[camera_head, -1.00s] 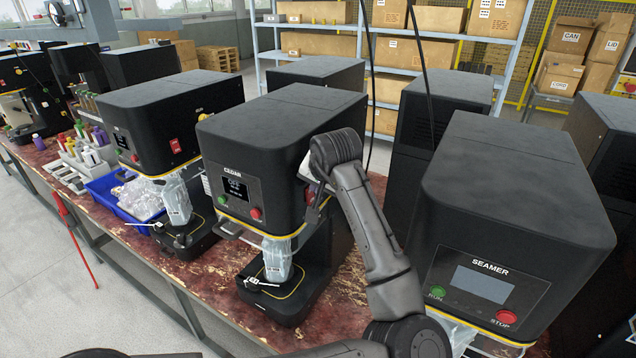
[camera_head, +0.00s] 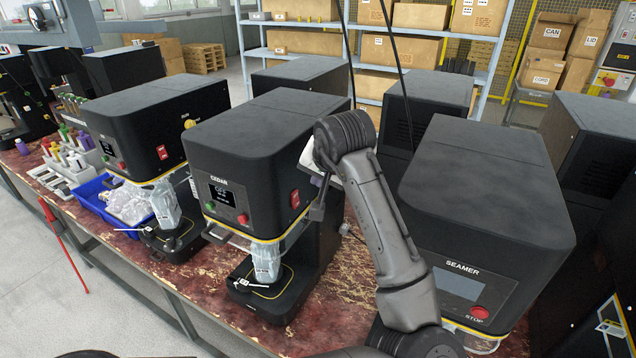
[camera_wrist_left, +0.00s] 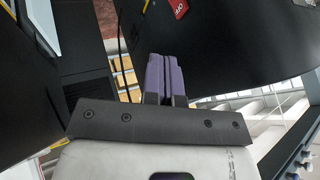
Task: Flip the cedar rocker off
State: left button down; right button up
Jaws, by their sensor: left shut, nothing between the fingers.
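The cedar machine (camera_head: 268,130) is a black seamer labelled CEDAR, with a lit display (camera_head: 222,195) whose text is too small to read. Its red rocker (camera_head: 295,199) is on the right side face; I cannot tell which way it is tipped. A red rocker (camera_wrist_left: 180,8) shows at that view's top edge, apart from the fingertips. My right gripper is not in view.
A similar black machine (camera_head: 150,120) with its own red rocker stands left. A SEAMER machine (camera_head: 485,215) stands right, near my arm. Cedar's green and red buttons are on its front. A blue bin (camera_head: 92,193) sits on the worn red bench (camera_head: 180,290).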

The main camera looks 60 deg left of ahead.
pick_arm(q)
jog(key=shift+v, duration=0.9)
jog(key=shift+s+a, duration=0.1)
jog(key=shift+a, duration=0.05)
jog(key=s+d+f+m+t, duration=0.1)
jog(key=d+f+m+t, duration=0.25)
jog(key=f, duration=0.95)
jog(key=d+f+m+t, duration=0.2)
jog(key=d+f, duration=0.3)
jog(key=f, duration=0.8)
jog(key=s+d+f+m+g+h, duration=0.3)
jog(key=s+d+f+m+h, duration=0.3)
jog(key=s+d+f, duration=1.25)
notch_tip(320, 180, up, 28)
jog(key=s+n+h+p, duration=0.1)
jog(key=s+p, duration=0.1)
jog(key=p, duration=2.3)
jog(key=shift+a+n+h+p, duration=0.3)
jog(key=shift+a+n+p, duration=0.05)
jog(key=shift+a+p, duration=0.1)
